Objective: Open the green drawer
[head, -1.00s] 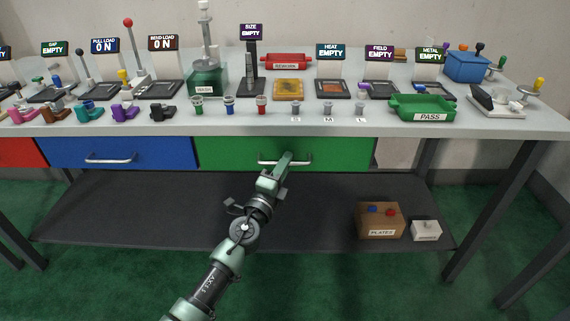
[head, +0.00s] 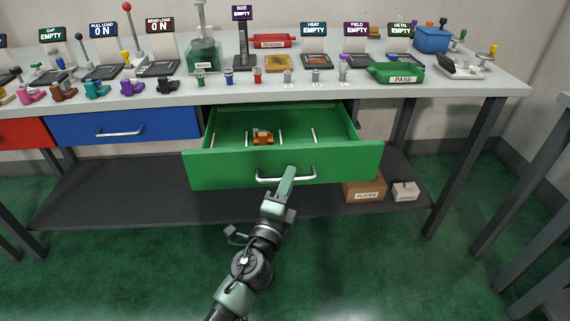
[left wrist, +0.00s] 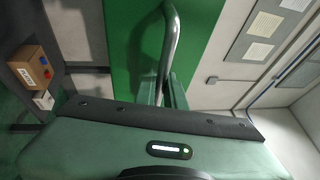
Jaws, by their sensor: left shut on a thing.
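The green drawer (head: 220,170) is pulled well out from under the workbench, and its inside shows from above. White dividers and an orange part (head: 263,137) lie in it. Its silver bar handle (head: 270,181) is on the front. My left gripper (head: 288,178) is shut on the handle. In the left wrist view the handle (left wrist: 172,40) runs between the fingers, against the green drawer front (left wrist: 132,40). My right gripper is not in view.
A closed blue drawer (head: 125,125) and a red drawer (head: 22,133) are to the left. The workbench top (head: 300,97) carries several stations and small parts. A box marked PLATES (head: 364,190) is on the lower shelf. The green floor in front is clear.

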